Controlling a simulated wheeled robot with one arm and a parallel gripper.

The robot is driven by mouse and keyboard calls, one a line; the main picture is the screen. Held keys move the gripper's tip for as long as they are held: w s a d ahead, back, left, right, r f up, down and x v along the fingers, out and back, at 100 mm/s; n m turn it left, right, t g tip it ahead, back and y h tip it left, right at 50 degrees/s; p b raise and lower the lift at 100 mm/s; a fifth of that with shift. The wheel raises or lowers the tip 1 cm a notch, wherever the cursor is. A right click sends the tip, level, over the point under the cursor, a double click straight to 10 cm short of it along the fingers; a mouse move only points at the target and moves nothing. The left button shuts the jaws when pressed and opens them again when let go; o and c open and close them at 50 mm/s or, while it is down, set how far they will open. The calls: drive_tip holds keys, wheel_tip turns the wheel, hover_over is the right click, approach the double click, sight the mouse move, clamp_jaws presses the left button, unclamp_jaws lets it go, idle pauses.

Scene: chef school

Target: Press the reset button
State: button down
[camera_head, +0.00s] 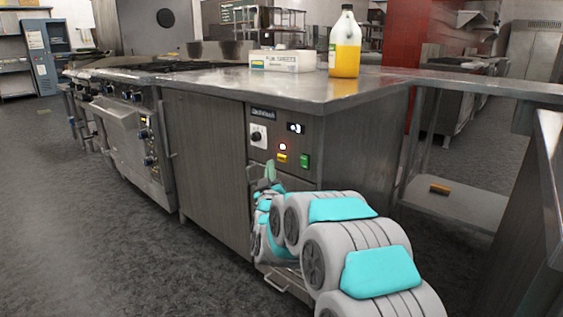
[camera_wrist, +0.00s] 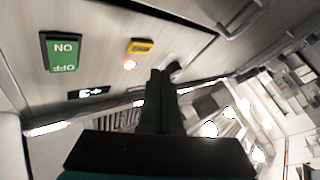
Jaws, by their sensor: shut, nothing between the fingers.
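The control panel (camera_head: 268,135) is on the front of the steel cabinet. It carries a small yellow button (camera_head: 282,158) below a lit orange-red lamp (camera_head: 283,147). No reset lettering is readable on the button. The wrist view shows the yellow button (camera_wrist: 141,46) and the glowing lamp (camera_wrist: 129,65) upside down, to the left of my fingertips. My gripper (camera_head: 270,170) is shut and empty, just below and left of the button in the head view. Its dark fingers (camera_wrist: 160,75) show together in the wrist view, apart from the button in the picture; the exact gap cannot be told.
A green ON/OFF switch (camera_head: 305,161) is right of the button. A bottle (camera_head: 345,45) and a white box (camera_head: 287,61) stand on the counter. Open floor lies left.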

sight(278, 156)
drive_tip(key=shift+w+d, duration=0.7)
drive_tip(key=shift+w, duration=0.05)
drive_tip(key=shift+w+d, duration=0.1)
idle(1.6)
drive_tip(key=shift+w+d, duration=0.2)
drive_tip(key=shift+w+d, duration=0.3)
idle(0.9)
idle(0.3)
drive_tip(key=shift+s+a, duration=0.6)
drive_tip(key=s+a, duration=0.3)
drive_tip(key=shift+s+a, duration=0.25)
idle(0.4)
